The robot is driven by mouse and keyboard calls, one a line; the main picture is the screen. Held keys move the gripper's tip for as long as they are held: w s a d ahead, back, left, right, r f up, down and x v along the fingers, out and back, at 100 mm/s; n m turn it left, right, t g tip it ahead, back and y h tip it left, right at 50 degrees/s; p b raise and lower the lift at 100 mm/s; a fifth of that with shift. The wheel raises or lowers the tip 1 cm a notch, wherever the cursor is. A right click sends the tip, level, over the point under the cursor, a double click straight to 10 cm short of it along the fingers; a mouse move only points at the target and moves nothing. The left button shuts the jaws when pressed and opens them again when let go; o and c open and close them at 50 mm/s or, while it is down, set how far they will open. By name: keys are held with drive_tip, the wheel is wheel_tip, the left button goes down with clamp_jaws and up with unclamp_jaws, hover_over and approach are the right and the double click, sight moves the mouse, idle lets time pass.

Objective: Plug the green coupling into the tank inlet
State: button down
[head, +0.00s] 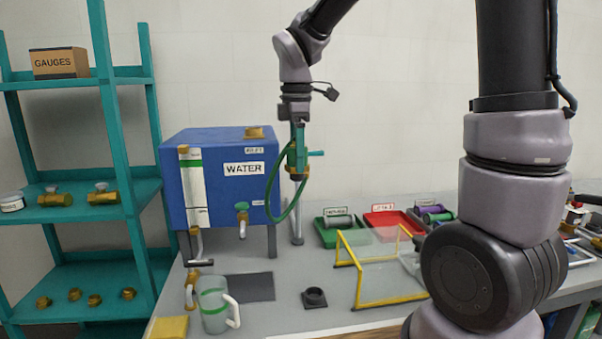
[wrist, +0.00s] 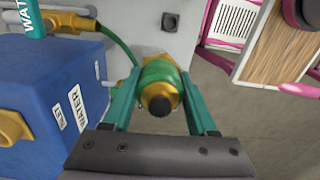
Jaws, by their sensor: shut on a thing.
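My gripper (head: 297,150) is to the right of the blue WATER tank (head: 180,202), pointing down. The tank inlet (head: 254,132) is a brass fitting on the tank's top near the right edge. In the wrist view the brass inlet (wrist: 12,127) is at the left edge, beside the INLET label. Coupling and inlet are apart.
A clear jug (head: 214,312) stands before the tank. A yellow-framed clear guard (head: 385,267), a small black block (head: 314,298), a green tray (head: 328,236) and a red tray (head: 393,222) are on the bench. A teal shelf (head: 80,215) stands left.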

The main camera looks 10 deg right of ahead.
drive_tip(key=w+a+r+m, duration=0.1)
drive_tip(key=a+r, duration=0.1)
drive_tip(key=r, duration=0.5)
drive_tip(key=w+a+r, duration=0.1)
drive_tip(key=w+r, duration=0.1)
drive_tip(key=r, duration=0.6)
drive_tip(key=w+a+m, duration=0.1)
drive_tip(key=w+a, duration=0.2)
drive_tip(key=w, duration=0.6)
drive_tip(key=w+a+m, duration=0.1)
drive_tip(key=w+a, duration=0.2)
drive_tip(key=w, duration=0.7)
drive_tip(key=shift+a, duration=0.35)
